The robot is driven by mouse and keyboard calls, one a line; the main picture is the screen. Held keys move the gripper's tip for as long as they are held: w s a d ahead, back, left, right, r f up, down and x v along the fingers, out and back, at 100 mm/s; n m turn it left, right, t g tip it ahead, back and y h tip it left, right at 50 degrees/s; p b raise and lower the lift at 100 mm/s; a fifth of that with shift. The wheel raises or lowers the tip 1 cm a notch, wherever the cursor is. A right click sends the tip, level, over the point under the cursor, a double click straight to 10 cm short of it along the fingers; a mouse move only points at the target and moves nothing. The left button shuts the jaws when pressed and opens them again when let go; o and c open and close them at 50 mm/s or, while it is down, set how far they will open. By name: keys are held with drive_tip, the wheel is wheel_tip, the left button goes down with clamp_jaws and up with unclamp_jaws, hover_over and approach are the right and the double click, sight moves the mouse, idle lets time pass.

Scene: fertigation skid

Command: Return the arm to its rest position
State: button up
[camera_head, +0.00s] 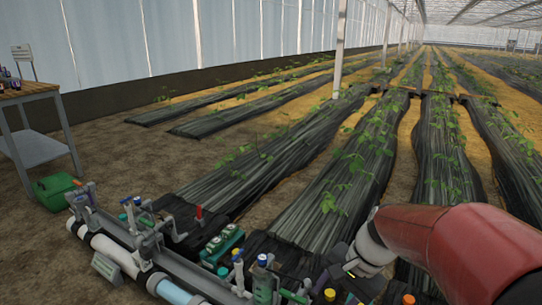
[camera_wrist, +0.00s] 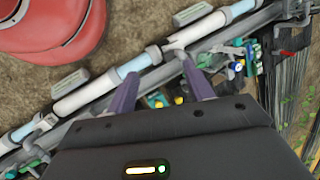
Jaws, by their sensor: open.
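My arm, red and grey, reaches in from the right edge of the head view, bent above the right end of the fertigation skid (camera_head: 130,245). My gripper (camera_wrist: 158,78) shows in the wrist view with its two purple-grey fingers apart and nothing between them. The fingers point over the skid's white and light-blue pipe (camera_wrist: 95,92), which runs diagonally behind them. I cannot tell how far the fingertips are from the pipe. In the head view the fingers are out of sight.
A grey table with a wooden top (camera_head: 28,91) stands at the left, with a green box (camera_head: 56,190) beside it. Planted rows under black film (camera_head: 340,190) run away behind the skid. Bare soil (camera_head: 120,160) lies between the table and the rows.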

drive_tip(key=s+d+r+n+t+h+p, duration=0.1)
drive_tip(key=s+r+n+t+h, duration=0.3)
drive_tip(key=s+r+n, duration=0.4)
drive_tip(key=shift+s+d+r+t, duration=0.45)
drive_tip(key=shift+s+d, duration=0.3)
drive_tip(key=shift+s, duration=1.05)
drive_tip(key=shift+f, duration=0.1)
